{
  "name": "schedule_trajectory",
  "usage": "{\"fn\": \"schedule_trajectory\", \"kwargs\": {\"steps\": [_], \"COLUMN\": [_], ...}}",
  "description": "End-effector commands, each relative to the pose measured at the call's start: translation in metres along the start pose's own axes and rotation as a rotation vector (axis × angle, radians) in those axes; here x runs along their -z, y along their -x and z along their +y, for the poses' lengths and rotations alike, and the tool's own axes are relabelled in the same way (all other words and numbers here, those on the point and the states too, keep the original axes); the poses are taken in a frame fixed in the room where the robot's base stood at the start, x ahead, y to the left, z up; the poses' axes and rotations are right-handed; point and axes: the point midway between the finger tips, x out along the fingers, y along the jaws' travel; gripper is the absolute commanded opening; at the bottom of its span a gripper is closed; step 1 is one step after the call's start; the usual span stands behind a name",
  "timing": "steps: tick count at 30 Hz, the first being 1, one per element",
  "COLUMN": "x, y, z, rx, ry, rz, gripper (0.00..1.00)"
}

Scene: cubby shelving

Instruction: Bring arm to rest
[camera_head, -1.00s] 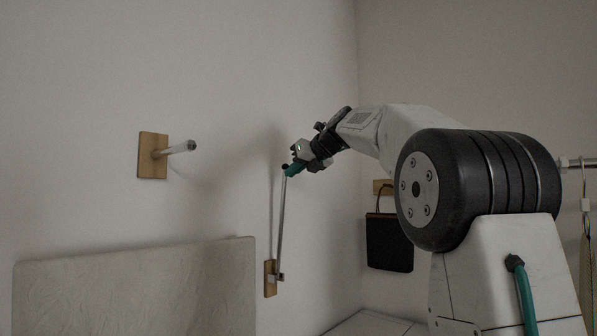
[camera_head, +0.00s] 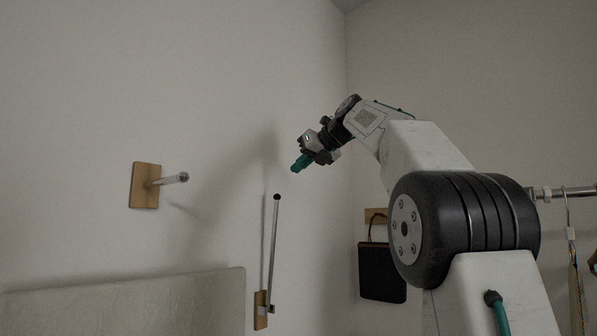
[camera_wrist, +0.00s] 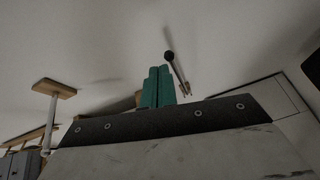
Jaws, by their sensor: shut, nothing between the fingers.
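My gripper (camera_head: 297,168) is up in the air in the head view, its teal fingers pointing down and left. The fingers are together with nothing between them, and they also show side by side in the wrist view (camera_wrist: 157,88). In the head view, my gripper is above and to the right of the black tip of a thin metal rod (camera_head: 273,240), with a clear gap. The rod stands tilted up from a small wooden wall plate (camera_head: 261,312). In the wrist view, the rod's black knob (camera_wrist: 169,56) is just right of the fingertips.
A wooden peg plate (camera_head: 145,186) with a short peg sticks out of the wall at left. A pale panel (camera_head: 130,300) is below it. A black bag (camera_head: 382,272) hangs behind my arm. A metal rail (camera_head: 570,192) with hangers is at right. Air above my gripper is free.

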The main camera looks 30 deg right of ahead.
Motion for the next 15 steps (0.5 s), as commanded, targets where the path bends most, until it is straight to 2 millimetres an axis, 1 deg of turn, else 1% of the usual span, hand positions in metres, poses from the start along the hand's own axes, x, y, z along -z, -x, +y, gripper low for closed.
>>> {"fn": "schedule_trajectory", "kwargs": {"steps": [12, 15], "x": [0.0001, 0.0001], "y": [-0.0006, -0.0006], "z": [0.0011, 0.0011], "rx": [-0.001, -0.001], "ry": [0.003, 0.051], "rz": [0.000, 0.000], "gripper": [0.00, 0.00]}}
